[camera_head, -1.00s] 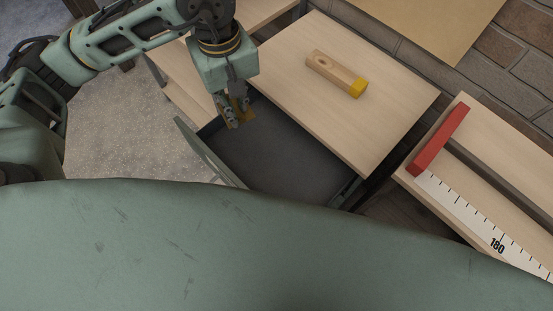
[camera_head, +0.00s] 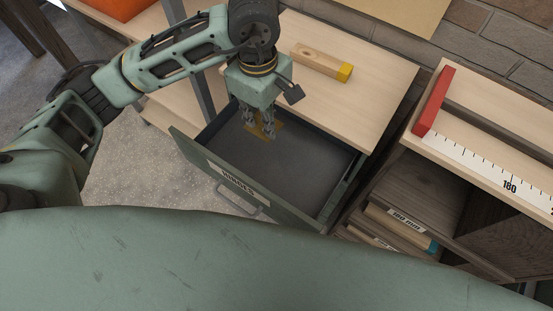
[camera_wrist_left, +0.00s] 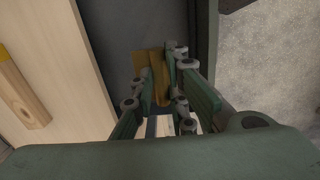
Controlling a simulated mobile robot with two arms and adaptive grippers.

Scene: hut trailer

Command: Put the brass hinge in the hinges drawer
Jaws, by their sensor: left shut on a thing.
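My left gripper (camera_head: 258,130) is shut on the brass hinge (camera_head: 262,130) and holds it over the open hinges drawer (camera_head: 308,158). The hinge also shows as a brown-gold plate between the fingers in the left wrist view (camera_wrist_left: 150,68). The drawer is pulled out, with a dark grey floor that looks empty, and its front bears a label reading HINGES. I cannot tell whether the hinge touches the drawer floor. The fingers hide part of the hinge. My right gripper is not in view.
A wooden block with a yellow end (camera_head: 320,62) lies on the cabinet top (camera_head: 350,105) behind the drawer. At right, a bench holds a red-ended ruler (camera_head: 434,102) above shelf compartments with labelled boards (camera_head: 402,218). An orange object (camera_head: 112,8) sits at the upper left.

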